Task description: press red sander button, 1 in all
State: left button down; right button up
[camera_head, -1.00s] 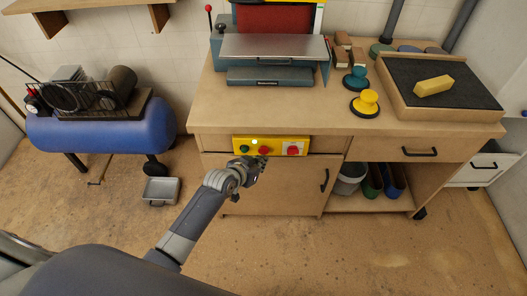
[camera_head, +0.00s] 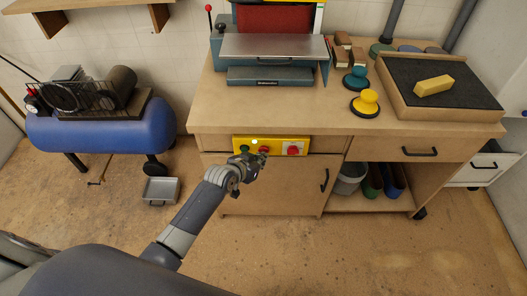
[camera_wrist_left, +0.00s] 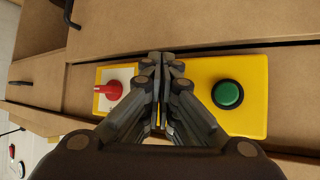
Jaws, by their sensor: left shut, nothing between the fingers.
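The yellow control panel (camera_head: 271,139) is on the front of the wooden bench, below the sander (camera_head: 275,48). The green button (camera_head: 244,149) is at its left, and a red rotary switch (camera_head: 293,150) on a white plate is at its right. The red button between them is mostly or fully hidden by my left gripper (camera_head: 262,158), which is shut and empty in front of the panel's middle. In the left wrist view, my fingers (camera_wrist_left: 158,60) stand between the green button (camera_wrist_left: 229,94) and the red switch (camera_wrist_left: 108,90). I cannot tell whether they touch the red button.
The bench top (camera_head: 290,105) bears a yellow-knobbed disc (camera_head: 367,101), a teal one (camera_head: 356,79) and a black-matted tray (camera_head: 468,92). The cabinet door (camera_head: 275,188) is below the panel. A blue compressor (camera_head: 110,133) stands left, with a small metal bin (camera_head: 161,190) on the floor.

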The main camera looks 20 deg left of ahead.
pick_arm(q)
jog(key=shift+w+a, duration=0.1)
jog(key=shift+w, duration=0.25)
dwell(0.4)
jog(key=shift+s, duration=0.1)
jog(key=shift+s+d+p, duration=0.3)
jog(key=shift+s+p, duration=0.4)
jog(key=shift+s, duration=0.1)
